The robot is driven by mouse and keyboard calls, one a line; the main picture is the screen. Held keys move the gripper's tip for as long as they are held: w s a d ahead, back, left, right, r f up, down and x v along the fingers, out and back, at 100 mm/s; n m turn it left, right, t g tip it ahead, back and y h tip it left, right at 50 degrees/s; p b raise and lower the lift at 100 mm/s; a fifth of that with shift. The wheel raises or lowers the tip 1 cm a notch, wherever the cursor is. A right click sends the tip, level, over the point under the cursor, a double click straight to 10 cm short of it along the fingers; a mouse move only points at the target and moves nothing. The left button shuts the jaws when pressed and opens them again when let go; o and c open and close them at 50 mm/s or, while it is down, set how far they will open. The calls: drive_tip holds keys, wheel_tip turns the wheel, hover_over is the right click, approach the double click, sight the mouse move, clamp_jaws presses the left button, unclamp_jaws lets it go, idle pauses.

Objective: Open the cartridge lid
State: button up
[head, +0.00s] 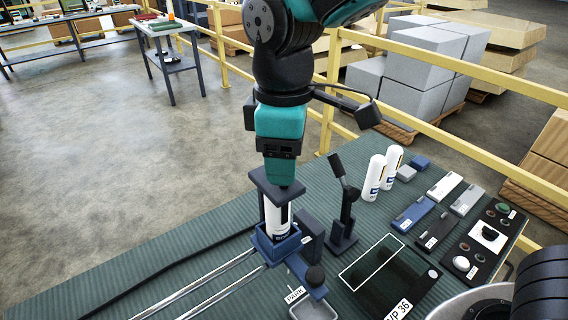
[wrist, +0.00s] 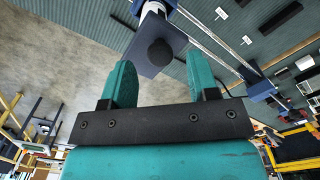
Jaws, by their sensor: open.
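The cartridge lid is a dark blue-grey plate (head: 276,190) on top of a white cartridge (head: 277,218), which stands upright in a blue holder (head: 268,246). In the wrist view the lid (wrist: 143,67) carries a round black knob (wrist: 160,52). My gripper (head: 279,182) is directly above the lid, pointing down. In the wrist view its two teal fingers (wrist: 162,76) are apart, and the knob appears in the gap between them. I cannot tell whether either finger touches the knob. In the head view my gripper hides the knob.
A black upright lever (head: 345,205) stands right of the holder. Two metal rails (head: 205,285) run from the holder to the lower left. The table's left part is mostly clear.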

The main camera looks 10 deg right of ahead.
drive_tip(key=shift+f, duration=1.05)
clamp_jaws()
